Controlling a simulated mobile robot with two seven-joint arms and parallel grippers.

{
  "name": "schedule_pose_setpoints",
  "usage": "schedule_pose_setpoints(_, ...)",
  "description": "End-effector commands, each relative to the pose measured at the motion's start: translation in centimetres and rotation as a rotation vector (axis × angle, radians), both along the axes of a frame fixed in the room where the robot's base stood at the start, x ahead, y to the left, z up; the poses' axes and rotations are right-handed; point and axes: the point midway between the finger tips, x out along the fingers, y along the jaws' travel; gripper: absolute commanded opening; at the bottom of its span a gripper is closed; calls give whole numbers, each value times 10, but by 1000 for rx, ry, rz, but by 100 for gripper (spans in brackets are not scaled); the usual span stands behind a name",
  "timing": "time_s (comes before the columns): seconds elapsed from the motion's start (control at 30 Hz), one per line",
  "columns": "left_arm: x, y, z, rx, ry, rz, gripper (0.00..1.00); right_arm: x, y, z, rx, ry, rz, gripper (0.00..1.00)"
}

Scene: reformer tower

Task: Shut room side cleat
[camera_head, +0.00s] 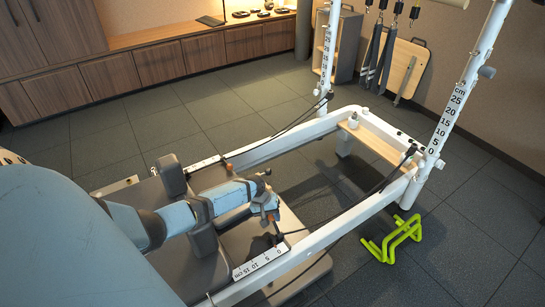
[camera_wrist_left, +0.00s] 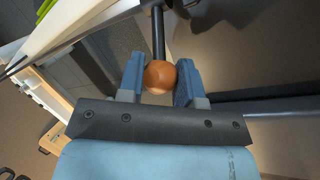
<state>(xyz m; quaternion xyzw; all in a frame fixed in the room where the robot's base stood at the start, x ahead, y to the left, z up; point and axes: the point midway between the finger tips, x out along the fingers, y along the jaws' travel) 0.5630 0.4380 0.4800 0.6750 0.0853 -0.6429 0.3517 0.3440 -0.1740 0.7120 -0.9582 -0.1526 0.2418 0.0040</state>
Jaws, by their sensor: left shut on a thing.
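My left gripper (camera_head: 270,210) reaches over the grey carriage beside the near rail of the reformer. In the left wrist view, its two blue fingers (camera_wrist_left: 160,80) are shut on an orange ball knob (camera_wrist_left: 160,76) at the end of a black rod (camera_wrist_left: 158,32). A small dark cleat fitting (camera_head: 278,238) sits by the near rail, just below the gripper, and a black rope runs from there towards the tower. How the lever stands in the cleat is too small to tell. A similar fitting (camera_head: 229,168) is on the far rail. My right gripper is not in view.
The white reformer frame (camera_head: 335,232) with its scale runs close to the gripper. Grey shoulder blocks (camera_head: 171,174) stand on the carriage. Tower posts (camera_head: 455,95) rise at the far end. A green stand (camera_head: 392,240) is on the floor at right.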

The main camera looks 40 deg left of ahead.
Motion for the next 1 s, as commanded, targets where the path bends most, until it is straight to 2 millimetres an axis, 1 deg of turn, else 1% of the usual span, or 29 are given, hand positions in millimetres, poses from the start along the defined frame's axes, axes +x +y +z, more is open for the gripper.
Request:
schedule_pose_setpoints(0.47, 0, 0, -2, -19, 7, -3, 0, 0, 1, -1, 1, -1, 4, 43)
schedule_pose_setpoints(0.5, 0, 0, -2, -19, 7, -3, 35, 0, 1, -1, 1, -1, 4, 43)
schedule_pose_setpoints(0.57, 0, 0, -2, -19, 7, -3, 48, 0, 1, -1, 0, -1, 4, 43)
schedule_pose_setpoints(0.6, 0, 0, -2, -19, 7, -2, 58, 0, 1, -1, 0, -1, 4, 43)
schedule_pose_setpoints(1.0, 0, 1, 0, -18, 6, -1, 58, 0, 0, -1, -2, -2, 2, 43)
